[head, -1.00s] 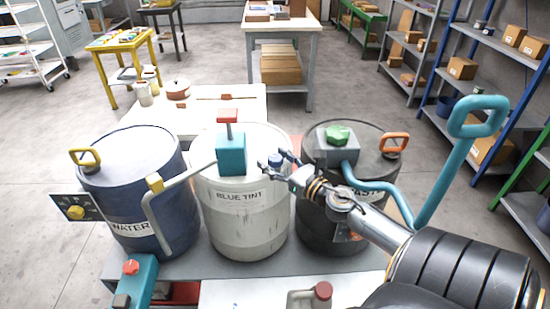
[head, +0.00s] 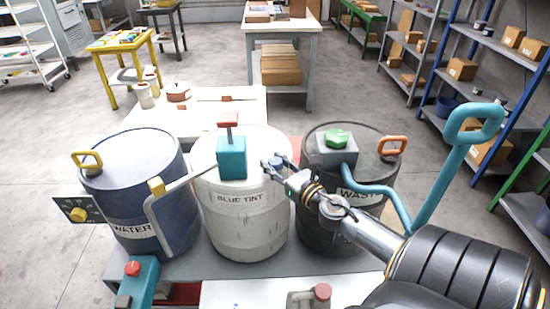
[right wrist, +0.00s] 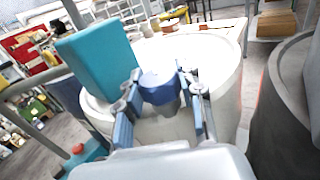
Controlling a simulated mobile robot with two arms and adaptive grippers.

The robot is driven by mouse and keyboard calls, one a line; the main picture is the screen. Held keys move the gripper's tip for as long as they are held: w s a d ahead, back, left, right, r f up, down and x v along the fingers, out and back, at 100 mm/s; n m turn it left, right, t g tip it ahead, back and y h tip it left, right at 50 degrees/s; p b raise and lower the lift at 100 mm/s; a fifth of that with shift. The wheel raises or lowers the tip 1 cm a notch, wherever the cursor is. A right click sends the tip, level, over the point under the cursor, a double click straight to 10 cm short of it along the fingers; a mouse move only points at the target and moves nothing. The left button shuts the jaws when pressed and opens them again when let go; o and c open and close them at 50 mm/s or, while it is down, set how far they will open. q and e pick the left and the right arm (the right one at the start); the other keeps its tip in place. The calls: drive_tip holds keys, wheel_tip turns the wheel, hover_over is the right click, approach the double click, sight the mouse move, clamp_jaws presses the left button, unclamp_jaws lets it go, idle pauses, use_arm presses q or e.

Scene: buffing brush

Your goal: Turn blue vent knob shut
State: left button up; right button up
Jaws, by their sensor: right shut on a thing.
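The blue vent knob (head: 275,163) sits on top of the white drum (head: 245,215) labelled BLUE TINT, right of the teal pump box. My right gripper (head: 274,169) reaches in from the right, low over the drum's lid. In the right wrist view the blue knob (right wrist: 160,86) stands upright between the two fingers of the right gripper (right wrist: 160,97), which is shut on it. The fingers partly hide the knob in the head view. My left gripper is out of view.
The teal pump box (head: 232,157) with its red handle stands close left of the knob. A blue WATER drum (head: 130,190) is at the left. A black WASTE drum (head: 325,230) with a green knob (head: 336,138) and teal hose is at the right.

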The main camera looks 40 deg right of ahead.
drive_tip(key=m+h+p, duration=0.2)
drive_tip(key=h+p, duration=0.1)
drive_tip(key=shift+r+g+h, duration=0.3)
drive_tip(key=shift+r+g, duration=0.05)
drive_tip(key=shift+g, duration=0.05)
drive_tip(key=shift+f+m+g+h+p, duration=0.1)
drive_tip(key=shift+m+g+h+p, duration=0.3)
drive_tip(key=shift+m+h+p, duration=0.55)
drive_tip(key=m+g+h, duration=0.2)
drive_tip(key=h, duration=0.2)
drive_tip(key=shift+f+m, duration=0.15)
drive_tip(key=shift+m, duration=0.2)
drive_tip(key=shift+m+g+h, duration=1.4)
drive_tip(key=shift+g+h, duration=0.15)
drive_tip(key=shift+g, duration=0.15)
drive_tip(key=o, duration=1.2)
drive_tip(key=shift+f, duration=0.1)
